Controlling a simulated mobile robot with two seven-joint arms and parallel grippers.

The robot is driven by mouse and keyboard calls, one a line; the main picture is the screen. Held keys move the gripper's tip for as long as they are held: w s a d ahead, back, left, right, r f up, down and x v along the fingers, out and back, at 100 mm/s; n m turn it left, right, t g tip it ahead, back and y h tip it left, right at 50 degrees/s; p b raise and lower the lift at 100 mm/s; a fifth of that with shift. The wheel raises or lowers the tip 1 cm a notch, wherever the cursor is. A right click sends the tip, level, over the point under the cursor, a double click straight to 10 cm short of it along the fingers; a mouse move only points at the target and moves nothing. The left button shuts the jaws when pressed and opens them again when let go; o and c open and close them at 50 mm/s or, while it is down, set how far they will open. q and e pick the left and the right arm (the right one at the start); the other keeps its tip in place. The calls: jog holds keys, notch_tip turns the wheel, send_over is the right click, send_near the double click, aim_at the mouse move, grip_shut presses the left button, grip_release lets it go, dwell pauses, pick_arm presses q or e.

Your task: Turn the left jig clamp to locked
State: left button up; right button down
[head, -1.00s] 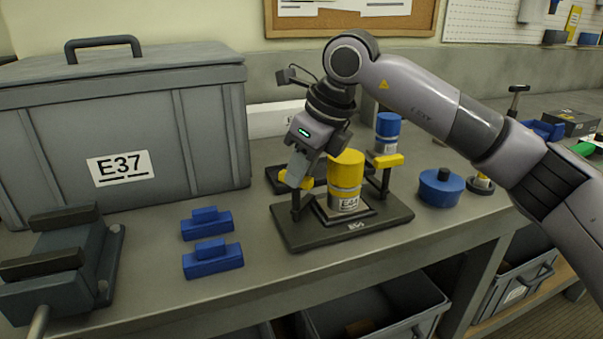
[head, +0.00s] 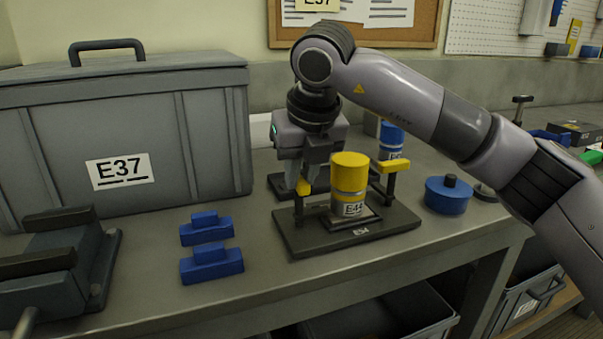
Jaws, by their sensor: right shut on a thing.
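The jig is a dark base plate (head: 300,240) on the bench, with a clamp post on each side. The yellow-capped cylinder (head: 350,178), labelled E44, stands upright in its middle. My right gripper (head: 301,181) points down over the left post and is shut on the left jig clamp (head: 303,189), a yellow handle on a dark post. The fingers hide part of this handle; it looks short from here. The right jig clamp (head: 395,166) has its yellow handle in plain view, with nothing touching it. My left gripper is out of view.
A second dark jig base with a blue-capped cylinder (head: 391,137) stands behind. A blue round part (head: 446,196) is at right, two blue blocks (head: 211,264) at left. A large grey E37 box (head: 125,130) and a dark vise (head: 60,260) fill the left side.

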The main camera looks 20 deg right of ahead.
dwell(0.5)
jog(key=c, duration=1)
grip_release()
jog(key=shift+c, duration=0.2)
jog(key=shift+r, duration=0.1)
jog(key=v, duration=0.7)
